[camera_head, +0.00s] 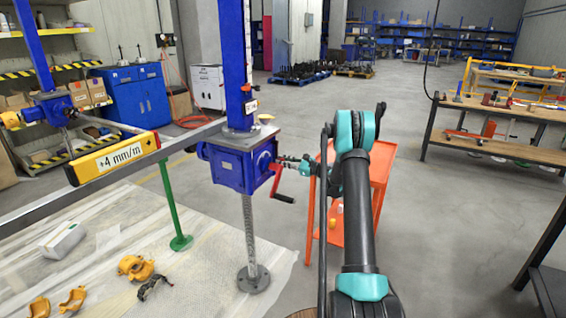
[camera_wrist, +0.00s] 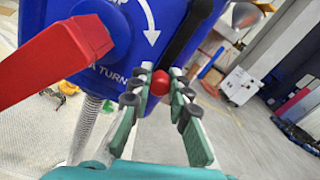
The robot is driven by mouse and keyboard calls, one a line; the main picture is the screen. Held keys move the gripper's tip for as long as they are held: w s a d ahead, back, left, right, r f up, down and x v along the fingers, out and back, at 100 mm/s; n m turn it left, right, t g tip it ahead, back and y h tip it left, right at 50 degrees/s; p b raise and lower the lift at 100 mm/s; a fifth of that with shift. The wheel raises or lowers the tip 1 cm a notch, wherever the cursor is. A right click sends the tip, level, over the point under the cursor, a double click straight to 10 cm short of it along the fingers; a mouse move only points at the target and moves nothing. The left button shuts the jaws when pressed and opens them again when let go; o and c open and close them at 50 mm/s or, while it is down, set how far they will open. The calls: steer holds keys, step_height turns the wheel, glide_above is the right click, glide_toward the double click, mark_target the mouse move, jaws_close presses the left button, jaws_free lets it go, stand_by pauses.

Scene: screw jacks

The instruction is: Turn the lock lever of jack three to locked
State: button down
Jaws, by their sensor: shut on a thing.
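A blue screw jack (camera_head: 228,168) stands at the middle of the head view, with a red crank (camera_head: 280,186) on its side. Its number is too small to read. In the wrist view its blue housing (camera_wrist: 118,62) fills the upper left, with a white curved arrow and partly hidden lettering. A black lock lever (camera_wrist: 190,32) slants down across the housing's right part and ends in a red ball knob (camera_wrist: 159,83). My gripper (camera_wrist: 153,88) has its fingers closed around this knob. In the head view my gripper (camera_head: 288,162) is at the jack's right side, and the knob is hidden.
The red crank arm (camera_wrist: 50,65) juts in close at the left of my fingers. A yellow level (camera_head: 112,158) reading +4 mm/m is on the beam at left. An orange cart (camera_head: 379,170) stands behind my arm. Yellow clamps (camera_head: 136,268) lie on the floor sheet.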

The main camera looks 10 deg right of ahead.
steer(key=shift+w+d, duration=0.1)
steer(key=w+d+r+n, duration=0.4)
steer(key=w+r+n, duration=0.2)
steer(key=n, duration=1.2)
steer(key=shift+w+d+r, duration=0.3)
steer(key=shift+d+r, duration=0.1)
steer(key=shift+r, duration=0.8)
steer(key=c, duration=1.4)
jaws_free()
steer(key=shift+d, duration=0.1)
